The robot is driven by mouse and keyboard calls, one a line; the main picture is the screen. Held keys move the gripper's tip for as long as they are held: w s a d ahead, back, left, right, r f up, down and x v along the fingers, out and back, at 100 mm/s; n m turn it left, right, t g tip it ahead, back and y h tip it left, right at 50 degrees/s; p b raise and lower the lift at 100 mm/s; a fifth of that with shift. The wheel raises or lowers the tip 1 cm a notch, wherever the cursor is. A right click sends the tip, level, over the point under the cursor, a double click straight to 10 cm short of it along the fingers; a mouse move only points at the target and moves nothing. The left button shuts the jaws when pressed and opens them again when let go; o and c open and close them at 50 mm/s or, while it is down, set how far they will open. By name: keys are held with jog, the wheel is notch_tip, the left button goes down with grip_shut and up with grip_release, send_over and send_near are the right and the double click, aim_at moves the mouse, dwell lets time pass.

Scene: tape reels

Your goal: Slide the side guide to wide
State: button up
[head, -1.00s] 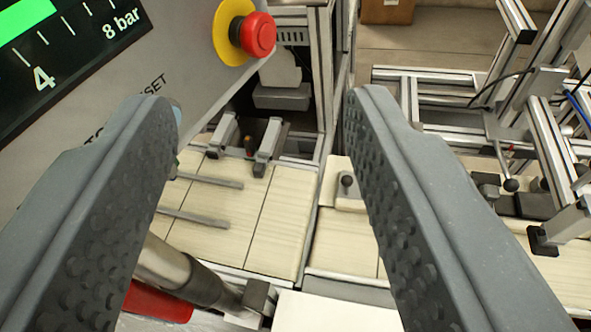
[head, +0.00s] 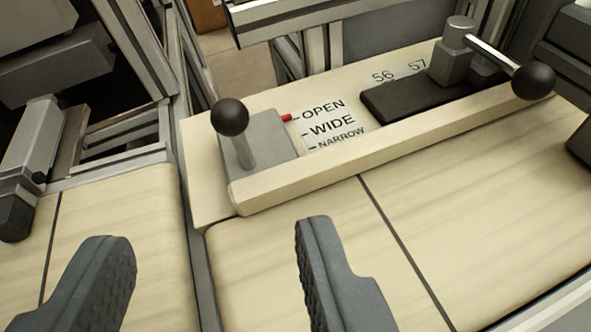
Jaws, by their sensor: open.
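The side guide's grey slider block (head: 262,140) sits on a beige plate, with an upright pin topped by a black ball knob (head: 232,117). A red pointer on the block (head: 287,117) lines up with OPEN on the scale label (head: 330,124), which reads OPEN, WIDE and NARROW from far to near. A long pale guide bar (head: 400,141) runs from the block toward the right. My gripper (head: 212,238) is open and empty, its two fingers wide apart in the lower part of the view. It is on the near side of the knob and apart from it.
A second lever with a black ball (head: 532,81) stands on a grey post at the right, by a dark pad (head: 415,95) and the numbers 56 and 57. Metal frame posts rise behind and at the left. Pale belts (head: 110,225) lie below my fingers.

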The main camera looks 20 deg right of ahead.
aim_at(230, 124)
jog(key=x, duration=1.2)
jog(key=shift+w+d+f, duration=0.1)
jog(key=shift+w+f, duration=0.05)
jog(key=shift+w, duration=0.2)
jog(key=shift+w+d+f, duration=0.15)
jog(key=shift+w+f, duration=0.1)
jog(key=shift+w, duration=0.1)
jog(key=shift+c, duration=0.3)
